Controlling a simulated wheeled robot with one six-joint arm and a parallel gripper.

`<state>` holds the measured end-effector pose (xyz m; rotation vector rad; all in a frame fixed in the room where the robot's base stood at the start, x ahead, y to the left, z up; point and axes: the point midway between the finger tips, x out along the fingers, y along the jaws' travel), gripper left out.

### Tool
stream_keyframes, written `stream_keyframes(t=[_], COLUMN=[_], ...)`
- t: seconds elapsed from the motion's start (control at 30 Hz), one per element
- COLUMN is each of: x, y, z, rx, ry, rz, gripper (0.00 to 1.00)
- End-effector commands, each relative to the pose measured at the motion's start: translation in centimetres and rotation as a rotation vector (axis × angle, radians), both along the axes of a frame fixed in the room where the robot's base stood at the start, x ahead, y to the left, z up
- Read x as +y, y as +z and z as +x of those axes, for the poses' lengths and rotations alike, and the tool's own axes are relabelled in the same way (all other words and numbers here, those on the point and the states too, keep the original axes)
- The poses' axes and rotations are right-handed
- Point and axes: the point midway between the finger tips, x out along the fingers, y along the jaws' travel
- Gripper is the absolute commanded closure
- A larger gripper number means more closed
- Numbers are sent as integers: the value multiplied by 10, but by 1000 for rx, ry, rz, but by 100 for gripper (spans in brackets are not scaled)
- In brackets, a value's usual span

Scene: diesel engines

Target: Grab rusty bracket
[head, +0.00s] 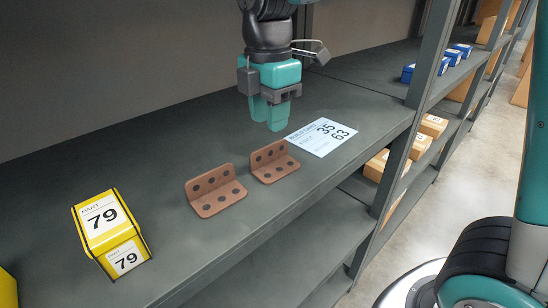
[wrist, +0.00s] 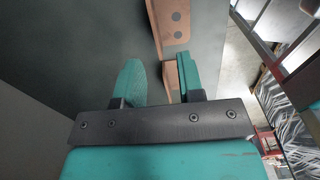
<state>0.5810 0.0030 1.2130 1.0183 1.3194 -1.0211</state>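Two rusty brown L-shaped brackets with dark holes lie on the grey shelf in the head view: the left bracket (head: 216,190) and the right bracket (head: 274,161). My gripper (head: 268,113) hangs above the shelf, behind the right bracket and apart from it, with its fingers pointing down. In the wrist view, my gripper (wrist: 160,82) has its two teal fingers spread with an empty gap. A bracket (wrist: 172,22) shows beyond the fingertips, partly hidden by the right finger. I cannot tell which bracket it is.
A yellow box marked 79 (head: 110,232) stands left on the shelf (head: 150,165). A grey shelf upright (head: 405,130) stands further right. The shelf behind the brackets is clear.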

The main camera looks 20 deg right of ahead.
Motion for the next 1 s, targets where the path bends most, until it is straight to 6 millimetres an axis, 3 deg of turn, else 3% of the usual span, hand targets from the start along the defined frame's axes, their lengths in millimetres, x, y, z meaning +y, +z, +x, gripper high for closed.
stream_keyframes(t=[0.6,0.87,0.9,1.0], x=[-4,-3,-3,-3], y=[-75,-80,-80,-80], z=[5,6,6,6], rx=[2,-2,-2,-2], ry=[-2,-2,-2,-2], rz=[0,1,1,1], gripper=[65,65,67,90])
